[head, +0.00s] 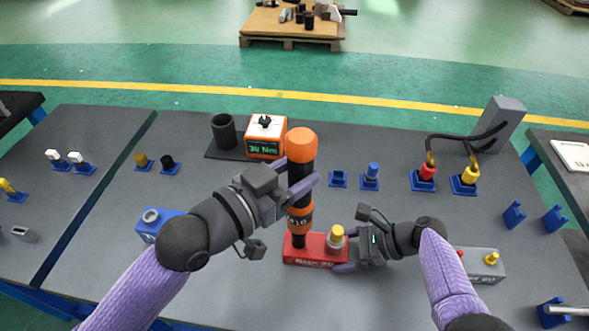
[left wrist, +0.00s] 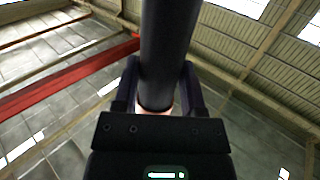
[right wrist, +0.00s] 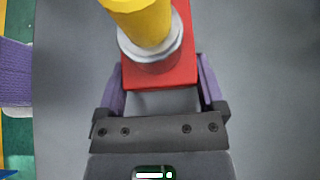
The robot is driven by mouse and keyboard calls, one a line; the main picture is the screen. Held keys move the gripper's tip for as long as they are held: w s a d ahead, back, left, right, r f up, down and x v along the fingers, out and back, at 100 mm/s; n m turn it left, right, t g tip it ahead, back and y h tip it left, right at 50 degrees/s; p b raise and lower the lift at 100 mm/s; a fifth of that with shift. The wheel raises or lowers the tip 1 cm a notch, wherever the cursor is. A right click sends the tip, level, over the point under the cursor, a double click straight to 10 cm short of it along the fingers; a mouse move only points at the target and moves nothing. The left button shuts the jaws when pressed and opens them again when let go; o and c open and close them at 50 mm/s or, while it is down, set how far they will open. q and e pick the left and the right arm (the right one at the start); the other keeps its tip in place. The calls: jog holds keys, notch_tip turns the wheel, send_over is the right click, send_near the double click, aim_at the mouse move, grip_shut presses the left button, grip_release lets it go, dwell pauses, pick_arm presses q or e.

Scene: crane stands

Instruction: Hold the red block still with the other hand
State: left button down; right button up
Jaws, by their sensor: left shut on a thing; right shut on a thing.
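The red block (head: 305,251) lies on the grey table, with a yellow-topped knob (head: 337,236) at its right end. My right gripper (head: 346,254) is shut on the right end of the red block; in the right wrist view the block (right wrist: 178,72) sits between its fingers. My left gripper (head: 300,180) is shut on the black shaft of an upright orange-and-black tool (head: 301,144). The tool's lower end meets the left part of the block's top; the exact contact is hidden. The left wrist view shows the dark shaft (left wrist: 168,50) between the fingers.
A blue block (head: 153,219) stands left of my left arm, a grey block (head: 484,264) right of my right gripper. A white-and-orange box (head: 266,137) and a black cup (head: 223,131) stand behind. Cabled red and yellow plugs (head: 427,172) stand at right.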

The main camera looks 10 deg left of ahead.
aim_at(291, 162)
pick_arm(q)
jog(key=shift+f, duration=1.05)
dwell(3.4)
jog(key=shift+r, duration=2.65)
pick_arm(e)
jog(key=o, duration=1.3)
jog(key=shift+c, duration=0.2)
jog(key=v, duration=1.2)
